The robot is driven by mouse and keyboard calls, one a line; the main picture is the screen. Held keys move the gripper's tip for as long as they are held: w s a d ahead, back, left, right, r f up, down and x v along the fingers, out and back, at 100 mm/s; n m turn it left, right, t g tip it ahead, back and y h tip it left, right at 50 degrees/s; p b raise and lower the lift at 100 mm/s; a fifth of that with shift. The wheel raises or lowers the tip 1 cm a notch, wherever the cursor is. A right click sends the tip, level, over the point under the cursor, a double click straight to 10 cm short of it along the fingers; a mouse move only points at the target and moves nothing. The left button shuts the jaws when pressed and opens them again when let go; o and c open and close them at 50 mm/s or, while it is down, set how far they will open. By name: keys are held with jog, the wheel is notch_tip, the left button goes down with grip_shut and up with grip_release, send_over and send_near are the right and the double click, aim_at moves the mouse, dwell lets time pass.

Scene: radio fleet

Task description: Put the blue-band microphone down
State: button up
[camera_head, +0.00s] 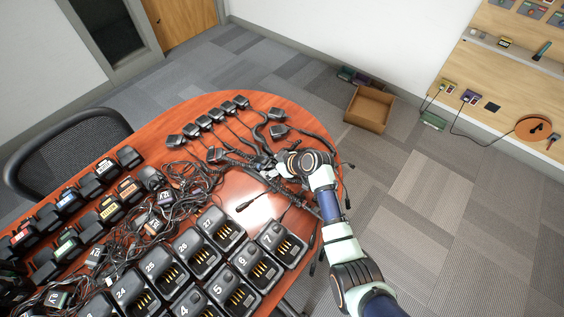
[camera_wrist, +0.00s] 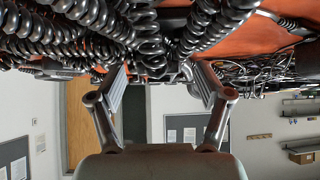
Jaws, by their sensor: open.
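Several black speaker microphones (camera_head: 206,122) with coiled cords lie in a row at the far end of the wooden table (camera_head: 262,208). A blue band cannot be made out on any of them, so I cannot tell which is the blue-band microphone. My gripper (camera_head: 264,166) is low over the right end of the table, among the cords. In the wrist view my gripper (camera_wrist: 161,80) has its two fingers spread apart, with no microphone clearly between them. Black coiled cords (camera_wrist: 150,42) lie close beyond the fingertips. Contact with them cannot be told.
Numbered black charger cradles (camera_head: 224,228) fill the near side of the table. Radios (camera_head: 108,207) and tangled cables (camera_head: 180,185) cover the left and middle. A black chair (camera_head: 65,140) stands at left. A cardboard box (camera_head: 370,107) sits on the floor beyond the table.

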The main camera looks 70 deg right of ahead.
jog(key=p+v, duration=0.2)
jog(key=v, duration=0.8)
jog(key=shift+s+r+p, duration=0.25)
jog(key=shift+p, duration=0.1)
jog(key=shift+w+a, duration=0.1)
jog(key=w+a+r+n+t, duration=0.1)
jog(key=w+a+r, duration=0.35)
jog(key=a, duration=0.45)
jog(key=w+a+r+n+y, duration=0.1)
jog(key=w+a+r, duration=0.4)
jog(key=a, duration=0.5)
jog(key=w+a+r+n+t, duration=0.1)
jog(key=w+a+r, duration=0.3)
jog(key=w+a, duration=0.4)
jog(key=s+a+r+t+y, duration=0.1)
jog(key=a+r, duration=0.3)
jog(key=a, duration=0.4)
jog(key=s+a+r+t, duration=0.1)
jog(key=s+a+r, duration=0.2)
jog(key=a, duration=0.6)
jog(key=shift+r+n+y, duration=0.3)
jog(key=shift+r+y, duration=0.1)
jog(key=shift+r, duration=0.25)
